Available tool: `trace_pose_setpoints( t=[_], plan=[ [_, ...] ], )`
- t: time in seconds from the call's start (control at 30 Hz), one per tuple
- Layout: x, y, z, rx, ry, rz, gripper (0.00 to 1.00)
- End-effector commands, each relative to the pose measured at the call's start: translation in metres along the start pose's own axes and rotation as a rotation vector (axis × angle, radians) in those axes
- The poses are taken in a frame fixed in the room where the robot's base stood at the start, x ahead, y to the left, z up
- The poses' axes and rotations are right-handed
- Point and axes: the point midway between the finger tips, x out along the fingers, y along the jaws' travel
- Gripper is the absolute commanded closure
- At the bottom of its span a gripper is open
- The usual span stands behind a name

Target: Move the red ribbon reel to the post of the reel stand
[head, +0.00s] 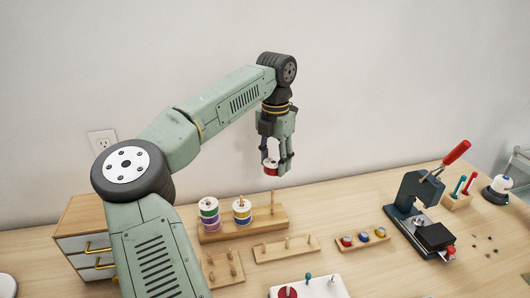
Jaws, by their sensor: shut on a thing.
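My gripper (274,162) is shut on the red ribbon reel (270,171), a small reel with a white part above its red band. It holds the reel in the air, well above the table, against the wall in the picture. Below is a wooden stand (248,227), which looks like the reel stand. Its left post carries a stack of reels (209,213) with green and purple bands. The fingers partly hide the held reel.
In front of the stand are low pegged racks (262,256) and a white board (335,290). Right are a tray of small coloured pieces (347,248) and a press with a red handle (455,153). A drawer cabinet (78,215) stands left. Bare table lies behind the tray.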

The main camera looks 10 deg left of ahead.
Motion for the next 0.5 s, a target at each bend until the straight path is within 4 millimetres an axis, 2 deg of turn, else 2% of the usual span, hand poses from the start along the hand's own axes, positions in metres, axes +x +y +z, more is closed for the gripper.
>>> trace_pose_setpoints(
  t=[0.27, 0.43, 0.5],
  plan=[
    [0.025, 0.000, -0.001, 0.001, 0.001, -0.001, 0.78],
    [0.050, 0.000, -0.001, 0.001, 0.002, -0.002, 0.78],
    [0.046, 0.001, 0.000, 0.001, -0.001, 0.001, 0.78]
  ],
)
